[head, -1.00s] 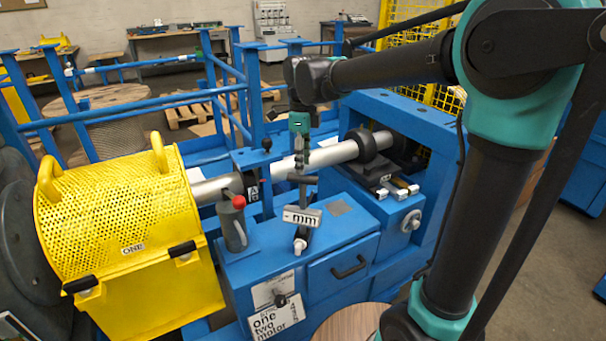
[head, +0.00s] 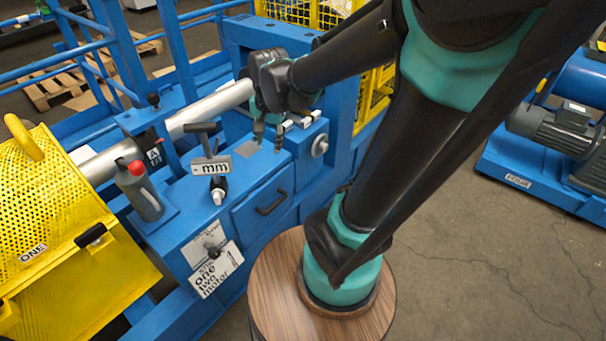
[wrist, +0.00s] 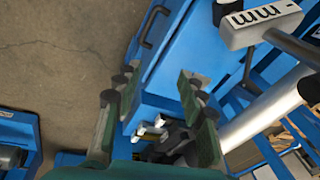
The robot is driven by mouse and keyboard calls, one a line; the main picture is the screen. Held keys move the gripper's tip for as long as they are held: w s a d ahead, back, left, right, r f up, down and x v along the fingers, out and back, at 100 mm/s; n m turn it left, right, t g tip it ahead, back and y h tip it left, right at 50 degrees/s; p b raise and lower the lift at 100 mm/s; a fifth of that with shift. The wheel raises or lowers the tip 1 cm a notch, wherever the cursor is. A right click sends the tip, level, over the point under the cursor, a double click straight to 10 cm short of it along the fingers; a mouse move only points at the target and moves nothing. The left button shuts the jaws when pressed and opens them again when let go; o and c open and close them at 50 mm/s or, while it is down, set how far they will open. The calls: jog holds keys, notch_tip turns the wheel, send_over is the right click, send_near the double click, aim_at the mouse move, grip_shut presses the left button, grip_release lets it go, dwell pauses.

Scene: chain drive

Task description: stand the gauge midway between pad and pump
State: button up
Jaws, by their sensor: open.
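The gauge (head: 210,152), a grey T-handled piece with a plate marked "mm", stands upright on the blue cabinet top (head: 232,198); its plate (wrist: 262,22) shows at the upper right in the wrist view. A grey square pad (head: 252,148) lies flat on the top to its right. A grey bottle-like body with a red cap (head: 141,188), likely the pump, stands to its left. The gauge is between them; I cannot tell if exactly midway. My gripper (head: 268,135) is open, empty and right of the gauge, near the pad; its spread fingers show in the wrist view (wrist: 155,110).
A dark, white-tipped piece (head: 218,190) is at the gauge's foot. A silver shaft (head: 210,110) runs behind. A yellow perforated guard (head: 55,215) stands left. Small blocks (head: 302,120) lie on the right ledge. Open floor (head: 450,250) is on the right.

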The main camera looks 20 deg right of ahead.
jog(key=s+d+f+n+t, duration=0.1)
jog(key=s+d+f+n, duration=0.6)
jog(key=s+n, duration=0.1)
jog(key=shift+s+d+f+t+h, duration=0.3)
jog(key=shift+s+d, duration=0.05)
jog(key=shift+d, duration=0.05)
dwell(1.8)
